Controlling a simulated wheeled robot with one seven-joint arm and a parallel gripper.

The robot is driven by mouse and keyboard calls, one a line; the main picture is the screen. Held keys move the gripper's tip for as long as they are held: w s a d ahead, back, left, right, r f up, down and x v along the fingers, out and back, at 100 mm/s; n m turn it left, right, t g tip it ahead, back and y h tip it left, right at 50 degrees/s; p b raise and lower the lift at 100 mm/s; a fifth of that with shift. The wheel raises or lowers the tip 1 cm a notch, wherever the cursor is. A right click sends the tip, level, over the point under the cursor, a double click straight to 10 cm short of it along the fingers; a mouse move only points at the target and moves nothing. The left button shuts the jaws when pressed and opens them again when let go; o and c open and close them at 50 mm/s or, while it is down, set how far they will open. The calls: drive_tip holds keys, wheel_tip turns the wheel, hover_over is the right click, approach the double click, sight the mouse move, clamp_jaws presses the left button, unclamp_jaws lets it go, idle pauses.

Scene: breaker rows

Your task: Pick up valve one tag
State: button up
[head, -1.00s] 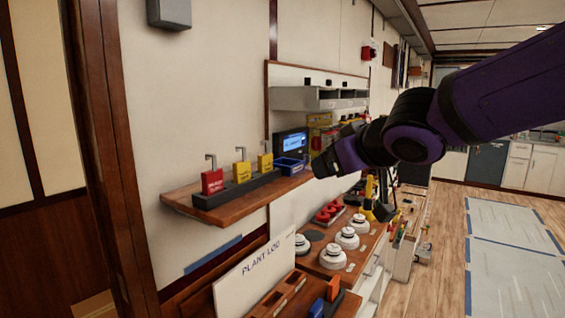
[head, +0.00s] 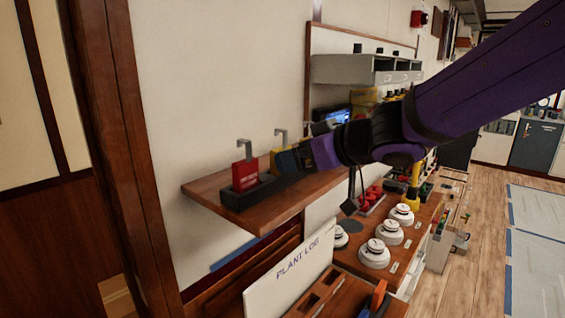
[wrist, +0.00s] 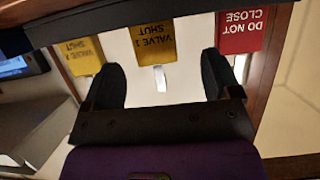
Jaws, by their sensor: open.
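The yellow valve one tag (wrist: 155,42) shows upside down in the wrist view, reading VALVE 1 SHUT. Its pale hook (wrist: 160,78) lies between the two fingertips in that picture. My gripper (wrist: 160,70) is open, with one finger to each side of this tag and nothing held; contact cannot be told. In the head view a yellow tag (head: 279,157) shows partly behind my gripper (head: 288,162). A red DO NOT CLOSE tag (wrist: 242,30) is to the right in the wrist view, and a yellow VALVE 2 tag (wrist: 82,56) to the left.
The tags stand in a black holder (head: 240,199) on a wooden wall shelf (head: 205,195). The red tag (head: 245,174) is close beside my gripper. A grey box unit (head: 345,69) is on the wall above. A PLANT LOG board (head: 290,275) and white round devices (head: 374,254) are below.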

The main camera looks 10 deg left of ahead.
drive_tip(key=shift+w+x, duration=0.15)
drive_tip(key=shift+x, duration=1.15)
drive_tip(key=shift+w+x, duration=0.15)
drive_tip(key=shift+x, duration=1.15)
drive_tip(key=shift+d, duration=0.1)
drive_tip(key=c, duration=1)
